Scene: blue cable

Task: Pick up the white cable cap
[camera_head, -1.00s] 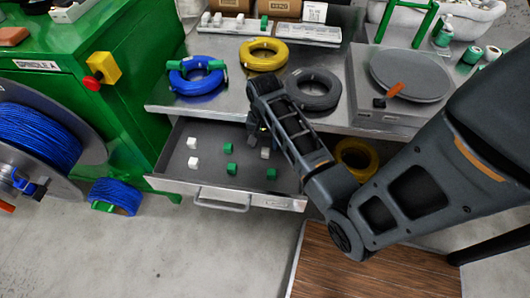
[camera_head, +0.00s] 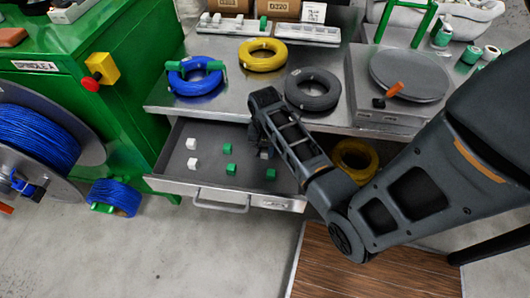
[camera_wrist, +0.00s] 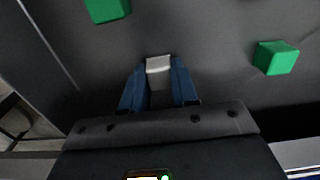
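The white cable cap (camera_wrist: 158,66) sits between the two blue fingers of my gripper (camera_wrist: 158,82) in the wrist view. Both fingers appear to touch its sides, so my gripper looks shut on it. The cap is at or just above the grey drawer floor; I cannot tell which. In the head view my gripper reaches down into the open drawer (camera_head: 235,207), and my arm largely hides the fingers and this cap.
Two other white caps (camera_head: 192,163) lie at the drawer's left. Green caps (camera_head: 228,169) lie near the middle and right; two show close by in the wrist view (camera_wrist: 276,57). The tabletop edge overhangs the drawer's back, with blue (camera_head: 195,77), yellow (camera_head: 263,55) and dark (camera_head: 313,89) coils above.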

